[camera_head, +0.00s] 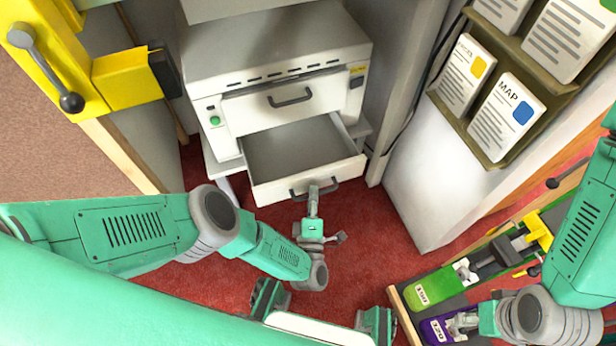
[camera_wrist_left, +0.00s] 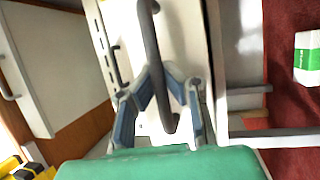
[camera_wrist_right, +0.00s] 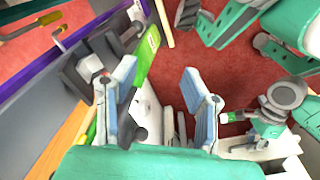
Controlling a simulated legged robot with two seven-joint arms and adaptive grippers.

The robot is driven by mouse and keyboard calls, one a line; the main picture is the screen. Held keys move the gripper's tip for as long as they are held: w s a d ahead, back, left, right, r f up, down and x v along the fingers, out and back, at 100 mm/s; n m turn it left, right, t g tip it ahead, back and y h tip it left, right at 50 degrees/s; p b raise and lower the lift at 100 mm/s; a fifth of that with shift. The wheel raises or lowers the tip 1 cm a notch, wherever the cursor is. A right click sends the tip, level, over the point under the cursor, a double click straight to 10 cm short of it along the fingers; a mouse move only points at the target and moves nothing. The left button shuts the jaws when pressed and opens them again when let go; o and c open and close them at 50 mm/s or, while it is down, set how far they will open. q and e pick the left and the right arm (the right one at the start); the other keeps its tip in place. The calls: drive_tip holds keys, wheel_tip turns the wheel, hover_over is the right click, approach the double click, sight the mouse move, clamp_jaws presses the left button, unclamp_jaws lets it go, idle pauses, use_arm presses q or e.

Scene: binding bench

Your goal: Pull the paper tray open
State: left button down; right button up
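The white paper tray (camera_head: 345,173) stands pulled out like a drawer from the lower part of the white machine (camera_head: 270,55); its grey inside looks empty. Its dark bar handle (camera_head: 329,184) is on the front face. My left gripper (camera_head: 314,190) is at this handle. In the left wrist view the handle (camera_wrist_left: 152,45) runs between the fingers of the left gripper (camera_wrist_left: 166,80), which close in around it.
A second handle (camera_head: 290,97) is on the closed front above the tray. A green box (camera_head: 430,289) and a purple box (camera_head: 437,332) sit in a wooden-edged holder at lower right. A card rack (camera_head: 468,140) hangs at right. Red carpet (camera_head: 380,225) is clear before the tray.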

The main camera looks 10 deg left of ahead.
use_arm(q)
drive_tip(key=shift+s+d+f, duration=0.3)
drive_tip(key=shift+s, duration=0.2)
drive_tip(key=c, duration=1.6)
unclamp_jaws()
drive_tip(key=shift+w, duration=0.1)
drive_tip(key=shift+r, duration=0.15)
